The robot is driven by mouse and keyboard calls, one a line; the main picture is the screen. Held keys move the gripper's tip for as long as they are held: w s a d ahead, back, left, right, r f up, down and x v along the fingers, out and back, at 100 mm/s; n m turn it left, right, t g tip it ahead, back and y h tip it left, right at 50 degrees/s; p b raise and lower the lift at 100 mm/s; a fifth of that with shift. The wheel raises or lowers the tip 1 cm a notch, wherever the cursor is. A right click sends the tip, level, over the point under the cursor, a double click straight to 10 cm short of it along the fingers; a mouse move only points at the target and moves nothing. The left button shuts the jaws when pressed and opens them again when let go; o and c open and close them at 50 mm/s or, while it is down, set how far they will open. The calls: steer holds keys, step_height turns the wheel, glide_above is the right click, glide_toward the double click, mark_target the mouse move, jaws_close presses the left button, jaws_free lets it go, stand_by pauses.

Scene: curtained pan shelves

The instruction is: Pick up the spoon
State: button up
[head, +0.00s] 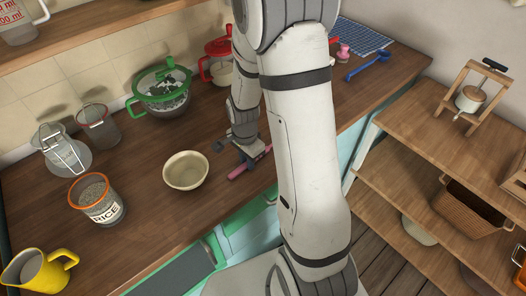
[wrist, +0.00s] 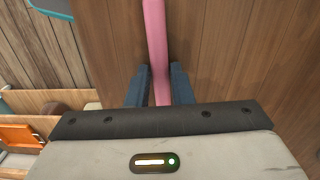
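A pink handle, seemingly the spoon's, lies on the wooden counter (head: 140,205) beneath my gripper; it shows in the head view (head: 237,173) and runs up the middle of the wrist view (wrist: 156,35). Its bowl end is not clearly visible. My gripper (wrist: 160,72) is low at the counter, with its two blue-grey fingers close against both sides of the handle, apparently shut on it. In the head view my gripper (head: 255,155) is partly hidden by my arm. A blue spoon-like utensil (head: 368,66) lies apart at the back right.
A cream bowl (head: 186,171) stands just left of my gripper. A rice jar (head: 97,199), yellow jug (head: 40,272), glass containers and a green-lidded pot (head: 162,92) stand farther left. A wooden shelf unit (head: 420,140) is on the right. The counter's front edge is close.

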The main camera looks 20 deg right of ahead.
jaws_close()
step_height(320, 180, up, 10)
steer(key=b, duration=0.1)
stand_by(0.5)
steer(key=shift+c, duration=0.7)
jaws_free()
jaws_close()
